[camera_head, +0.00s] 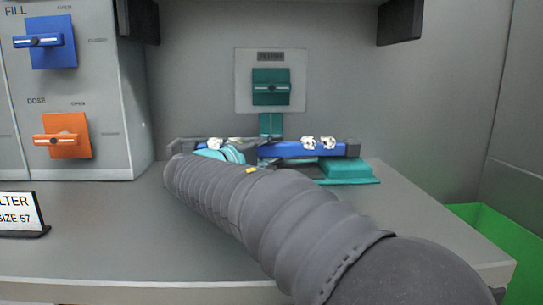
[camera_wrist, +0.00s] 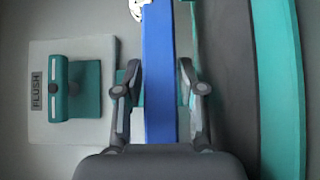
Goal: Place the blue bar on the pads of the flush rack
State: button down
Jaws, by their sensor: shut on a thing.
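The blue bar (camera_head: 290,150) lies level across the back of the bench in the head view, with several white pieces on it and dark blocks near its ends. In the wrist view the bar (camera_wrist: 159,65) runs lengthwise between the two fingers of my gripper (camera_wrist: 160,100), which is shut on it. The teal flush rack (camera_head: 350,172) stands on the bench below the bar's right part. A teal strip (camera_wrist: 280,90) shows at the right in the wrist view. I cannot tell whether the bar touches the pads.
A FLUSH panel with a teal handle (camera_head: 271,88) is on the wall behind the bar. A grey cabinet (camera_head: 95,95) with blue and orange handles stands at the left. A sign (camera_head: 20,213) is at the front left. A green bin (camera_head: 490,230) is beyond the bench's right edge.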

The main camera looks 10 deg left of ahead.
jog(key=shift+f, duration=0.25)
jog(key=shift+f, duration=0.2)
jog(key=c, duration=0.7)
grip_release()
jog(key=shift+r, duration=0.1)
jog(key=shift+s+r, duration=0.1)
jog(key=v, duration=1.2)
